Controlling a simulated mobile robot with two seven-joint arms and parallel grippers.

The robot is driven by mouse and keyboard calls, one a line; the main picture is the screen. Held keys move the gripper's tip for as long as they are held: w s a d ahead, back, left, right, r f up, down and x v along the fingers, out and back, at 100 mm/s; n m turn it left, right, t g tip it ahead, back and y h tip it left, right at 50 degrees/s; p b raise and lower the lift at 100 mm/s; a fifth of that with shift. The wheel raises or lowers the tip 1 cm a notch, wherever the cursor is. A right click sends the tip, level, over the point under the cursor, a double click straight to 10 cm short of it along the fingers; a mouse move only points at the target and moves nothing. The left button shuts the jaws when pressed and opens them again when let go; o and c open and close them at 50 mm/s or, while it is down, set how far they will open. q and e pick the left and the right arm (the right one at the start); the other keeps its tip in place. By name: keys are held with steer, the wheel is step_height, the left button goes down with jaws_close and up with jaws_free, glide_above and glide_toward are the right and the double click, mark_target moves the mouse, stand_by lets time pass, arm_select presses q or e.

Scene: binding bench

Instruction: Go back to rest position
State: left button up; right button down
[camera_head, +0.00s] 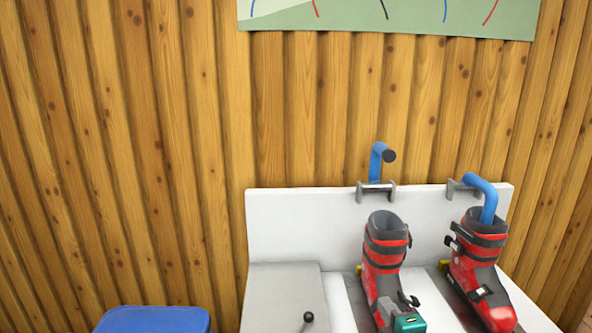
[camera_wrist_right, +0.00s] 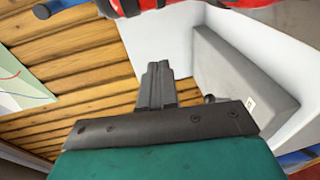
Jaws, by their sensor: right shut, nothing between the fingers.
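My right gripper (camera_head: 402,319), with a teal body, is low in the head view, in front of the lower part of the left red and black boot (camera_head: 383,262), partly covering it. Whether they touch I cannot tell. In the right wrist view its dark fingers (camera_wrist_right: 157,80) are together with nothing between them. A second red and black boot (camera_head: 480,272) stands to the right. A blue bent tube (camera_head: 484,192) reaches into its top. Another blue tube (camera_head: 377,162) sits at the bracket behind the left boot, clear of its opening. My left gripper is not in view.
Both boots stand on a white bench with a raised back panel (camera_head: 295,222). A grey block (camera_head: 275,290) and a black-knobbed lever (camera_head: 308,317) are on its left. A blue container (camera_head: 153,320) stands at the lower left. A log wall (camera_head: 120,150) closes off the back.

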steer(key=s+f+m+g, duration=0.1)
steer(key=s+f+m, duration=0.3)
steer(key=s, duration=0.4)
steer(key=s+a+f+m+g, duration=0.1)
steer(key=s+f+m+g, duration=0.1)
steer(key=s+f+m, duration=0.2)
steer(key=s+f+m+g, duration=0.2)
steer(key=s+f+m, duration=0.3)
steer(key=s, duration=0.9)
steer(key=m, duration=0.3)
steer(key=shift+s+a+m, duration=0.15)
steer(key=shift+a+m, duration=0.1)
steer(key=shift+m, duration=0.15)
steer(key=c, duration=1.8)
jaws_free()
